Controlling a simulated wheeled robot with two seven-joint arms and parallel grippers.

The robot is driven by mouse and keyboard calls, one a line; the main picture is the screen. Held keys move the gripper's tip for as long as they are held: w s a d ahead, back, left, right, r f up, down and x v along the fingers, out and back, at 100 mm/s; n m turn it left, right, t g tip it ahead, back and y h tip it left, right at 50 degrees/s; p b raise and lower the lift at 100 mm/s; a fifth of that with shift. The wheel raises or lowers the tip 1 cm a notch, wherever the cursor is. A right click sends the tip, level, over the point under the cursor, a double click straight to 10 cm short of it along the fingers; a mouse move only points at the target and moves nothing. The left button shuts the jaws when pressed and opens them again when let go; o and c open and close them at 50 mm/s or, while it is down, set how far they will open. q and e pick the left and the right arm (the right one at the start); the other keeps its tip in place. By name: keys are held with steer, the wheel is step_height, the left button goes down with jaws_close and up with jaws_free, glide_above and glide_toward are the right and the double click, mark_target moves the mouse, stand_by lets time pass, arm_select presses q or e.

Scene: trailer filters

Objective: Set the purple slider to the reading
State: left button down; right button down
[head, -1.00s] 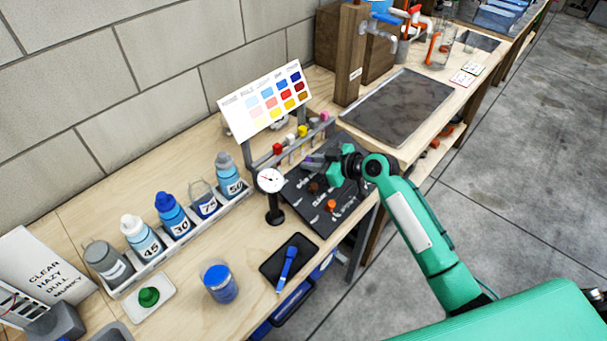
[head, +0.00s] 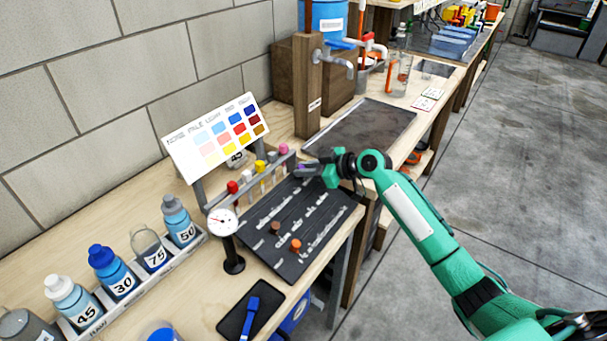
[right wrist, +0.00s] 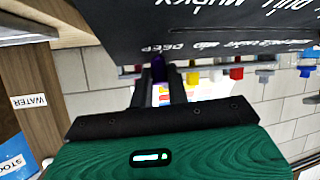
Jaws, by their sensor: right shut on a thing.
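The dark slider board (head: 262,250) with white lettering lies on the wooden bench. My right gripper (head: 305,171) is at the board's far right end, shut on the purple slider (head: 300,167). In the right wrist view the purple slider (right wrist: 158,68) sits between the two dark fingertips (right wrist: 159,82), beside the word DEEP on the board. The fingers partly hide the slider, and its exact reading cannot be made out. My left gripper is not in view.
An orange knob (head: 295,245) and a brown knob (head: 275,227) stand on the board. A dial gauge (head: 222,222) stands at its left. A rack with coloured stoppers (head: 260,167) and a colour chart (head: 215,137) are behind it. Numbered bottles (head: 112,272) stand at left.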

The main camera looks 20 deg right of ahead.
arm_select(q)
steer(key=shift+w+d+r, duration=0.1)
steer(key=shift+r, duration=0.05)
arm_select(e)
steer(key=shift+w+d, duration=0.1)
steer(key=shift+d, duration=0.05)
steer(key=c, duration=1.3)
jaws_free()
steer(key=shift+d, duration=0.1)
steer(key=shift+c, duration=0.2)
